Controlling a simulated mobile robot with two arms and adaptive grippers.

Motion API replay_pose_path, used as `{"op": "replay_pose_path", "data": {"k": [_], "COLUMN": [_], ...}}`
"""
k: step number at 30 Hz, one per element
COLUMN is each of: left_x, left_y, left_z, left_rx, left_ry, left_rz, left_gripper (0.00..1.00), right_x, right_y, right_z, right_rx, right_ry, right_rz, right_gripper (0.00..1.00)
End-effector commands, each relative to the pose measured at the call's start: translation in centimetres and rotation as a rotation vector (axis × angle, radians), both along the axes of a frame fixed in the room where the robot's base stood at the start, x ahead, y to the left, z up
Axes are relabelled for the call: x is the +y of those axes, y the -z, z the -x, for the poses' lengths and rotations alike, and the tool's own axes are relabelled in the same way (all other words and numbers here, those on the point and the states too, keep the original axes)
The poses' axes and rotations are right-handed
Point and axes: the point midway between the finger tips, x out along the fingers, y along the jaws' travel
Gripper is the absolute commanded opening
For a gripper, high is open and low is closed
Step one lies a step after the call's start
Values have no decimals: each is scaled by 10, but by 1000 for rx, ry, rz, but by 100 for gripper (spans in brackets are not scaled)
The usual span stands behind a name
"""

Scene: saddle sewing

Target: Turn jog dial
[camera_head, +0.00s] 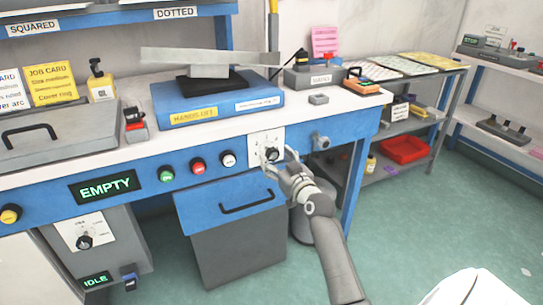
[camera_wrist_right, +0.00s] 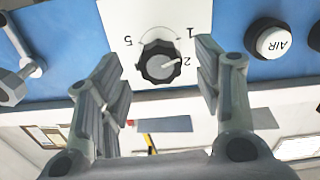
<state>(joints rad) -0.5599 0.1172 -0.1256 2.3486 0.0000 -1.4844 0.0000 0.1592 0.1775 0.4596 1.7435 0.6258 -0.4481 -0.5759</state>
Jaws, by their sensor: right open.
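The jog dial (camera_head: 272,154) is a black knob on a white plate on the blue front of the bench. In the right wrist view the dial (camera_wrist_right: 160,63) appears upside down, with a white pointer line near the 2 and marks 1 and 5 around it. My right gripper (camera_head: 279,161) is at the plate, its arm coming from below. In the wrist view the right gripper (camera_wrist_right: 158,75) is open, one finger on each side of the dial, with visible gaps between fingers and knob. Contact with the plate cannot be told. My left gripper is not in view.
Green (camera_head: 166,174), red (camera_head: 198,167) and white (camera_head: 227,158) buttons sit left of the dial. A grey knob fitting (camera_head: 320,141) is to its right. Another dial (camera_head: 84,242) is on the lower left box. Green floor is clear at right.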

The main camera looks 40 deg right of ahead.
Motion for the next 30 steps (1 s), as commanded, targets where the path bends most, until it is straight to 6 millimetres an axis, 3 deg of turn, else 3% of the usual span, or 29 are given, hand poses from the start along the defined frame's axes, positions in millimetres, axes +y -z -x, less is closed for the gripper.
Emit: {"op": "replay_pose_path", "data": {"k": [3, 9, 20, 30], "left_x": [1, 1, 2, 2], "left_y": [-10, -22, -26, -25], "left_z": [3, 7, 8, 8], "left_rx": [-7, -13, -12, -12], "left_ry": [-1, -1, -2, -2], "left_rz": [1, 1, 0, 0], "left_gripper": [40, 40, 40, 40], "right_x": [-4, -8, -9, -9], "right_y": [1, 1, 0, 0], "right_z": [-18, -36, -40, -40], "right_rx": [-1, 0, 1, 1], "right_ry": [0, -1, -1, 0], "right_rz": [-2, -1, 0, 0], "right_gripper": [60, 60, 60, 17]}}
